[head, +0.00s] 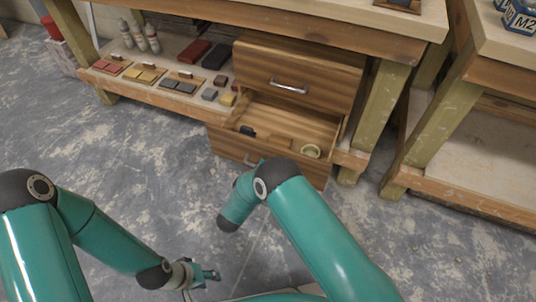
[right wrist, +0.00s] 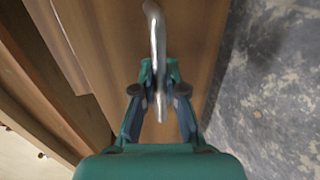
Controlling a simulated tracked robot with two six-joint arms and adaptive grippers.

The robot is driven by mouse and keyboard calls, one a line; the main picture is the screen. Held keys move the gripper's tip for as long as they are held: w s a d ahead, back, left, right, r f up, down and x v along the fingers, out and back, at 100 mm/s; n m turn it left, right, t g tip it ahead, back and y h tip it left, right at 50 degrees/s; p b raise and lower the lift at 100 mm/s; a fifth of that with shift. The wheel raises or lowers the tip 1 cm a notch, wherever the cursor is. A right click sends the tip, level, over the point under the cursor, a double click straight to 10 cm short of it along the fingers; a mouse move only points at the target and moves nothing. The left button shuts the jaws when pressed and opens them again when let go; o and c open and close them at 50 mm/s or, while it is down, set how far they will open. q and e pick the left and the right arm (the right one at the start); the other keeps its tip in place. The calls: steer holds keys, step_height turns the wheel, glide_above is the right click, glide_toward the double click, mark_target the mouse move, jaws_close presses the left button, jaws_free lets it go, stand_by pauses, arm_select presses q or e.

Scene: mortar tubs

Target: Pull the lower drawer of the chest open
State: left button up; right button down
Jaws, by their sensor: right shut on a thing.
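The wooden chest stands under the workbench. Its upper drawer (head: 297,70) is shut and has a metal handle. The lower drawer (head: 315,171) is pulled out, with its inside showing; a yellow ring-shaped thing (head: 311,151) and a small dark thing (head: 247,130) lie in it. In the right wrist view my right gripper (right wrist: 160,82) is shut on a metal bar handle (right wrist: 155,25) on a wooden drawer front. In the head view my right arm hides that gripper. My left gripper (head: 208,273) is low over the floor, away from the chest; its finger gap is unclear.
The bench's lower shelf (head: 150,92) holds bottles, trays of coloured blocks and loose blocks left of the chest. A bench leg (head: 379,108) stands close right of the drawers. Another bench (head: 465,190) is at right. The floor (head: 110,155) in front is clear.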

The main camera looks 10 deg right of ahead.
steer(key=shift+s+a+f, duration=0.25)
steer(key=shift+s+a, duration=0.05)
steer(key=shift+s, duration=0.15)
steer(key=c, duration=1.2)
jaws_free()
steer(key=shift+w+r, duration=0.1)
steer(key=shift+r, duration=0.1)
